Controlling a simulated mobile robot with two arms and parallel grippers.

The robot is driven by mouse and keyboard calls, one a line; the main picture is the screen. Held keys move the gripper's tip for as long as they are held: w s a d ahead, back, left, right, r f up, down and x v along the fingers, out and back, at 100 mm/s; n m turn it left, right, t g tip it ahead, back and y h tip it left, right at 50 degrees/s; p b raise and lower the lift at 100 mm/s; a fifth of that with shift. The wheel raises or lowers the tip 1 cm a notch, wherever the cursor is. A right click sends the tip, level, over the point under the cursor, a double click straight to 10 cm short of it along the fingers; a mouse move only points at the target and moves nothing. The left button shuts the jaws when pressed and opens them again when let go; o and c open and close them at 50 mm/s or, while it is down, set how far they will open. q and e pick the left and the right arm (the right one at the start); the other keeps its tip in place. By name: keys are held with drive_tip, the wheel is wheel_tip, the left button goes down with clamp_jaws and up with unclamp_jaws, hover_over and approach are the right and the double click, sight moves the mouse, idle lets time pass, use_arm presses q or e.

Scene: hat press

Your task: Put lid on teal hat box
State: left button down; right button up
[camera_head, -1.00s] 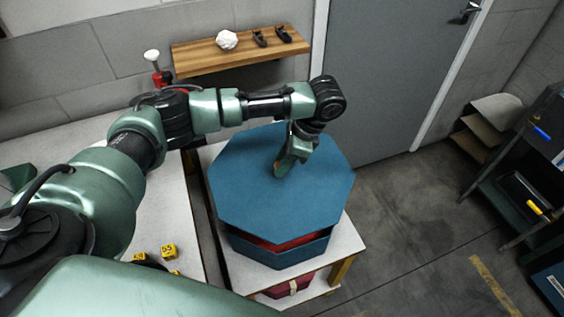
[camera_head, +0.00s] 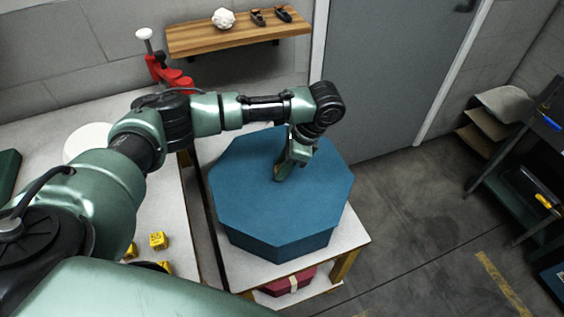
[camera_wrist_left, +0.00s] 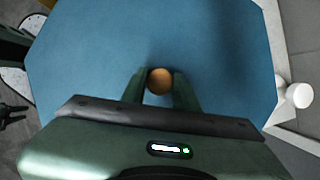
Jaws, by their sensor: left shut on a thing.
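The teal octagonal lid (camera_head: 255,205) lies level on top of the teal hat box (camera_head: 280,252), with no red interior showing between them at the front. The lid also fills most of the left wrist view (camera_wrist_left: 90,60). My left gripper (camera_head: 284,174) is over the lid's middle, shut on the round wooden knob (camera_wrist_left: 160,80), one finger on each side. The far side of the box is hidden under the lid. My right gripper is not in view.
The box stands on a small white table (camera_head: 350,240), with a dark red box (camera_head: 288,285) on a lower shelf. A white workbench with yellow cubes (camera_head: 158,241) is to the left. A wooden wall shelf (camera_head: 240,40) is behind; open floor lies to the right.

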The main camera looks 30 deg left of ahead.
use_arm(q)
drive_tip(key=shift+f+p, duration=0.25)
drive_tip(key=shift+p, duration=0.05)
idle(0.4)
drive_tip(key=c, duration=1)
unclamp_jaws()
